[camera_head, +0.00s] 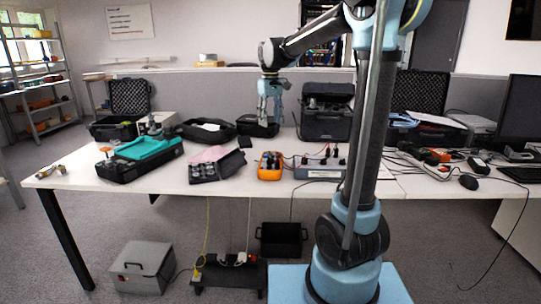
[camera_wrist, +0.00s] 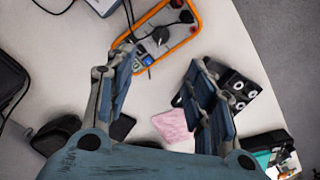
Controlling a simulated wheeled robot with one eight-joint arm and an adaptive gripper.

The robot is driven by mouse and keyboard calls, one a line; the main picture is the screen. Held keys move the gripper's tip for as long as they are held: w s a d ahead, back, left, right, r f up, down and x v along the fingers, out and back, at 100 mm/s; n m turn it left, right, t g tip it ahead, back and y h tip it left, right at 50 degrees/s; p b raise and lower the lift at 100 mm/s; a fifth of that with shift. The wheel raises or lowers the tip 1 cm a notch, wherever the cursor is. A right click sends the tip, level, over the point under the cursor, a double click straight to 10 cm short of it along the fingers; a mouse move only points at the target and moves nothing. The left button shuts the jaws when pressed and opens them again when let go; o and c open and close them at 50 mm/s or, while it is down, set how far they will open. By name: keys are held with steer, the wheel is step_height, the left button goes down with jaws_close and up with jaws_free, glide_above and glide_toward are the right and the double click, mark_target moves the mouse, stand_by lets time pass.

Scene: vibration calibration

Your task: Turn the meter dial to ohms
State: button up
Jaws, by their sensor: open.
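The orange-cased meter (camera_head: 270,166) lies on the white table near its front edge. In the wrist view the meter (camera_wrist: 195,30) is at the top centre, with leads at its upper end. A dark round knob (camera_wrist: 160,36), which looks like the dial, is on its face; its setting is too small to read. My gripper (camera_head: 270,112) points down above the back of the table, behind the meter in the head view. In the wrist view my gripper (camera_wrist: 162,75) has its fingers spread apart with nothing between them. The left fingertip overlaps the meter's lower edge in the picture.
A dark box with round parts (camera_head: 215,165) and a pink cloth (camera_head: 210,153) lie left of the meter. A grey instrument with cables (camera_head: 318,171) stands right of it. An open black case (camera_head: 327,118) is behind. Bare table (camera_head: 225,190) shows in front.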

step_height(320, 180, down, 16)
steer(key=shift+f, duration=0.15)
stand_by(0.7)
steer(key=c, duration=1.1)
